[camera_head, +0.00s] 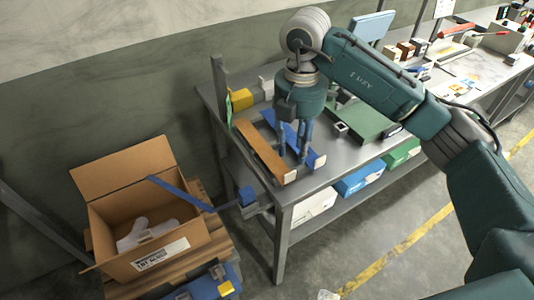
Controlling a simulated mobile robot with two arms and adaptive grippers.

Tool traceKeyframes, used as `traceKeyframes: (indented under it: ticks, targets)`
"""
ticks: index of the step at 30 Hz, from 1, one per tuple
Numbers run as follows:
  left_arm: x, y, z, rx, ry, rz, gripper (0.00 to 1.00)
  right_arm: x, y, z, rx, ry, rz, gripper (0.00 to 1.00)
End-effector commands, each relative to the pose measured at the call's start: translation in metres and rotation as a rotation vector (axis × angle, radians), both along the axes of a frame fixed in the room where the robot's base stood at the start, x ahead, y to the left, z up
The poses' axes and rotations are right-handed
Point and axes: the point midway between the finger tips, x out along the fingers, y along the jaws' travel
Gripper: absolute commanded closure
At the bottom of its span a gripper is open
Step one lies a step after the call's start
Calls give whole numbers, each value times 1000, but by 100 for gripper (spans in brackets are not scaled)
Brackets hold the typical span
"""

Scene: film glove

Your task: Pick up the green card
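A flat green piece (365,118) lies on the grey table, partly behind my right arm. A thin upright green piece (229,108) also shows at the table's left end. I cannot tell which of them is the green card. My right gripper (292,153) points down over a blue strip (314,158), with its fingers apart. No green piece shows between the fingers. Whether the fingertips touch the blue strip is unclear. My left gripper is not in view.
A long orange-brown bar (264,152) lies left of the blue strip. A yellow block (241,99) sits behind. An open cardboard box (112,222) stands at the lower left. Boxes (360,179) fill the lower shelf. The floor (390,225) in front is mostly clear.

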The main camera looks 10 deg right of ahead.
Motion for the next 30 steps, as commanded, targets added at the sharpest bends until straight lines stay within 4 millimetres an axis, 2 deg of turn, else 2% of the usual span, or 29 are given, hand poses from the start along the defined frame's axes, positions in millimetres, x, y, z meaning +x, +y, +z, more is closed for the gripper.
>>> traceKeyframes:
  ticks: [6, 13, 17, 21, 30]
  targets:
    - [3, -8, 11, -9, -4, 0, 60, -2, 1, -34, 2, 6, 2, 68]
    - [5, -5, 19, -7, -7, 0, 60, -3, 3, -51, 4, 7, 4, 68]
    - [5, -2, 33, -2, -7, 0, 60, -5, 7, -70, 4, 9, 4, 68]
    - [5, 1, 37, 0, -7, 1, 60, -4, 7, -90, 4, 6, 3, 68]
    - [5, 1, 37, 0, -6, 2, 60, -3, 8, -97, 5, 3, 4, 68]
